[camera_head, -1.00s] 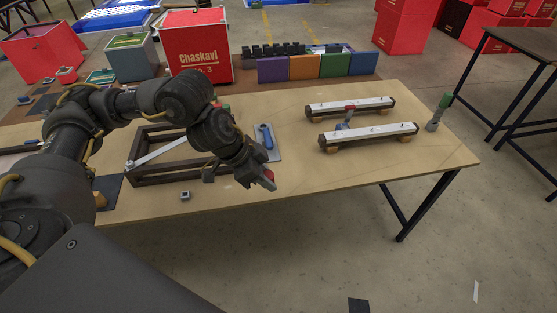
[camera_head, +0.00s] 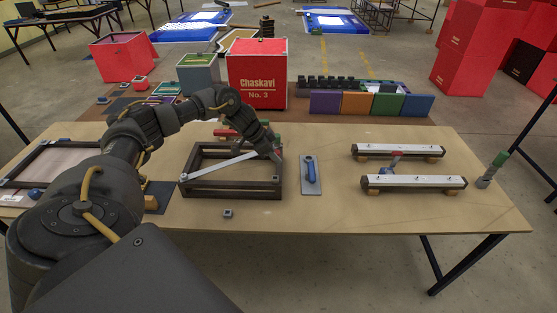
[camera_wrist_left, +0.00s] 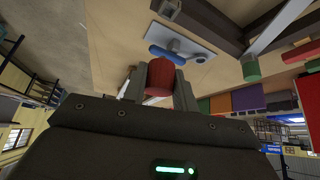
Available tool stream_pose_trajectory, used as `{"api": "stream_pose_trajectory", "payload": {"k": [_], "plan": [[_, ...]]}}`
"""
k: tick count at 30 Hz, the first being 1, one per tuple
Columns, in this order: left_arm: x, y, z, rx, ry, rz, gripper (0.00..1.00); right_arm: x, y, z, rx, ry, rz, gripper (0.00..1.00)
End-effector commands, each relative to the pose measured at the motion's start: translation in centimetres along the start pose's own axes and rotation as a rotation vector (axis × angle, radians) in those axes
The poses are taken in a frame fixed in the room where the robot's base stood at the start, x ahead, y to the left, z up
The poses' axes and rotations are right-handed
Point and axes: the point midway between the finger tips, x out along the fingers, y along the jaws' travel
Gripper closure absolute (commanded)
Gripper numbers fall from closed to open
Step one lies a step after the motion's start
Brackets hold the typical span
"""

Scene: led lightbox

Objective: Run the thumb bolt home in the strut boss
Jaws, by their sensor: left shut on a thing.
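My left gripper (camera_head: 276,157) is at the right rear corner of a dark open frame (camera_head: 232,193) on the table. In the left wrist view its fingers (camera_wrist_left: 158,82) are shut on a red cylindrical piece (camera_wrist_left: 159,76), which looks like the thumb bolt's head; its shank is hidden. A pale strut (camera_head: 215,166) slants across the frame, its right end close to the gripper. It also shows in the wrist view (camera_wrist_left: 278,28). I cannot make out the boss, nor whether the bolt touches it. My right gripper is not in view.
A grey plate with a blue handle (camera_head: 311,175) lies right of the frame. A small grey block (camera_head: 228,213) lies in front. Two pale-topped bars (camera_head: 414,182) rest on wooden blocks at right. Red and green items stand behind the frame. The front table strip is mostly clear.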

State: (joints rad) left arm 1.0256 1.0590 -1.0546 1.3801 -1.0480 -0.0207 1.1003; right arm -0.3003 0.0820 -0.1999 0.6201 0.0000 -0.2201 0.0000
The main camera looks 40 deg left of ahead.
Motion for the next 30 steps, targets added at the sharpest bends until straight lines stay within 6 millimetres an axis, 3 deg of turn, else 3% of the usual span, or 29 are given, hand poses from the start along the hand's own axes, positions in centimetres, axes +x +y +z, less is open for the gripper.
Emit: {"api": "stream_pose_trajectory", "payload": {"k": [16, 30], "plan": [[-0.3, 0.1, 0.0, 0.005, -0.001, 0.004, 0.99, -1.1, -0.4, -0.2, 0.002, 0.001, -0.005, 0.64], [4.2, 0.1, 2.7, 0.005, -0.001, 0.004, 0.99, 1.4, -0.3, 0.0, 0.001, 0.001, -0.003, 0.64]]}}
